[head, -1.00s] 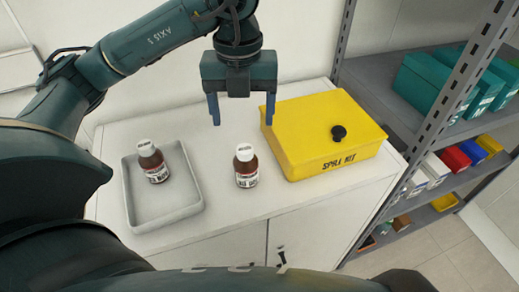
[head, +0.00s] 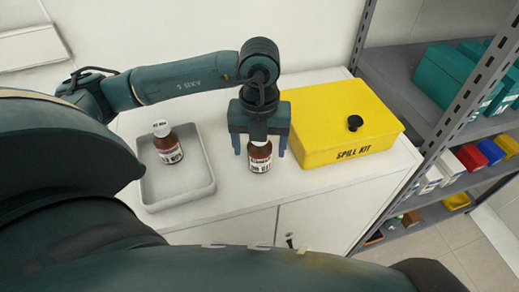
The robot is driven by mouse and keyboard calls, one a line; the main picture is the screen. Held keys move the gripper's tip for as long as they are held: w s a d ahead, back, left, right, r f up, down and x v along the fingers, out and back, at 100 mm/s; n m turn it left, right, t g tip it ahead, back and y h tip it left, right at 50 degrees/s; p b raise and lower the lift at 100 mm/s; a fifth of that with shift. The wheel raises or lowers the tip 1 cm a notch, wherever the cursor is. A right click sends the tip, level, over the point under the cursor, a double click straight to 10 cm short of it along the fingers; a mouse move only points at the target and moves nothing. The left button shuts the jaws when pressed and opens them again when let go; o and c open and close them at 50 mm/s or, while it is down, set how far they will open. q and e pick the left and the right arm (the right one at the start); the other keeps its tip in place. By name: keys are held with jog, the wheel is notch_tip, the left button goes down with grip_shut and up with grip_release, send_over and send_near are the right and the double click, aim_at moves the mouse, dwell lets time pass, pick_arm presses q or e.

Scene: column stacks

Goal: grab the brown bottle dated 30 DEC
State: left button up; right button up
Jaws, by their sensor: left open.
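Two brown bottles with white caps and white labels show in the head view. One brown bottle (head: 167,146) stands in the grey tray (head: 180,196) at the left. The other brown bottle (head: 260,157) stands on the white cabinet top, right of the tray. My left gripper (head: 259,152) is open and points down over this second bottle, one finger on each side of it. Its cap is hidden under the gripper body. The dates on the labels are too small to read surely. My right gripper is not in view.
A yellow spill kit box (head: 345,120) with a black knob stands close to the right of the gripper. The front of the cabinet top (head: 225,222) is clear. A grey shelf rack (head: 415,80) with teal boxes stands at the right.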

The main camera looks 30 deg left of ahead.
pick_arm(q)
jog(key=shift+f, duration=0.2)
jog(key=c, duration=1.2)
